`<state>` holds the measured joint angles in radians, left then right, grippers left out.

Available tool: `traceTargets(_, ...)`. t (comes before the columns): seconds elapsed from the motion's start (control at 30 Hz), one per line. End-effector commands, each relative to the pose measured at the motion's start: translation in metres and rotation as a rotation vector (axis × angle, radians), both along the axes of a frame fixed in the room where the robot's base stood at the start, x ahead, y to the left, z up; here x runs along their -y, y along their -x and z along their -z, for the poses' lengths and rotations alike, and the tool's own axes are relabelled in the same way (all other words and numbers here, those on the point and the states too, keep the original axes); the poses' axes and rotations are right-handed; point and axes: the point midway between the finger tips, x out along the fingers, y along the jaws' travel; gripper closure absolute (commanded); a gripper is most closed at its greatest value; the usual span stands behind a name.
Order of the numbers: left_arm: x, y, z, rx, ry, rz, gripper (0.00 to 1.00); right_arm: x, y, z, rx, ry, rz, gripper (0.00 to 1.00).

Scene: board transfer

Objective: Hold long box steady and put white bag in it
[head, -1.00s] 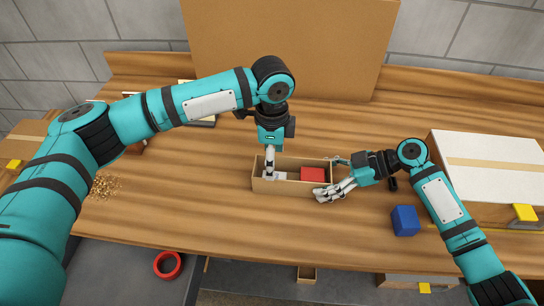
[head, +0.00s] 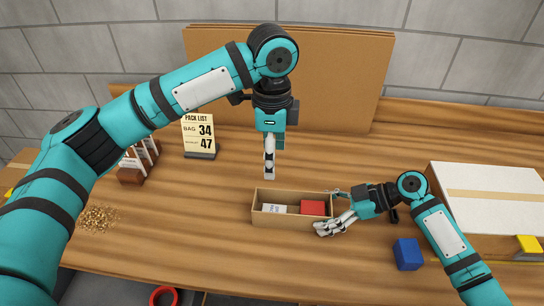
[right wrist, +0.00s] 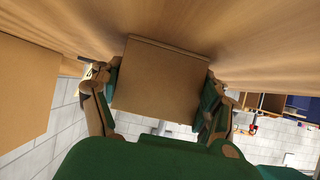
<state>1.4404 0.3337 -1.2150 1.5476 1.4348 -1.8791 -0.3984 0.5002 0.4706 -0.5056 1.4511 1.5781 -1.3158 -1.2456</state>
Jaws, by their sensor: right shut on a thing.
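The long box (head: 278,224) is an open brown carton standing on the wooden table. A small white bag (head: 274,209) lies in its left part, and a red block (head: 313,208) lies in its right part. My right gripper (head: 335,210) is shut on the box's right end, one finger on each long side; the right wrist view shows the box end (right wrist: 155,75) between the fingers. My left gripper (head: 269,172) points down above and behind the box, clear of it, with nothing seen in it. Its fingers overlap in this view, so their opening is hidden.
A blue cube (head: 407,254) sits right of the box. A large white-topped carton (head: 490,195) stands at the right. A pack list sign (head: 199,137), a card rack (head: 138,164) and scattered grains (head: 97,218) lie at the left. A cardboard panel stands at the back.

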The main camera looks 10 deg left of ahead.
Motion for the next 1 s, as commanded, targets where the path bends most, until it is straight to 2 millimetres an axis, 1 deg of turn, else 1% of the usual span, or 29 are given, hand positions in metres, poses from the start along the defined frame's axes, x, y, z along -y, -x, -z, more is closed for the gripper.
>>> traceTargets(0.33, 0.0000, -0.0001, 0.0004, 0.001, 0.000, 0.000, 0.31, 0.0003, 0.0007, 0.0016, -0.003, 0.002, -0.001, 0.46)
traceTargets(0.37, 0.0000, -0.0001, 0.0005, 0.001, 0.000, 0.000, 0.31, 0.0003, 0.0007, 0.0016, -0.003, 0.002, -0.001, 0.24)
traceTargets(0.5, 0.0000, -0.0001, 0.0005, 0.001, 0.000, 0.000, 0.31, 0.0002, 0.0006, 0.0013, -0.002, 0.002, 0.000, 0.06)
traceTargets(0.57, -0.0001, -0.0002, 0.0005, 0.001, 0.000, 0.000, 0.31, 0.0002, 0.0004, 0.0011, -0.001, 0.002, 0.000, 0.00)
traceTargets(1.0, -0.0001, -0.0002, 0.0004, 0.001, 0.000, 0.000, 0.31, 0.0000, 0.0001, 0.0001, 0.000, 0.000, 0.000, 0.00)
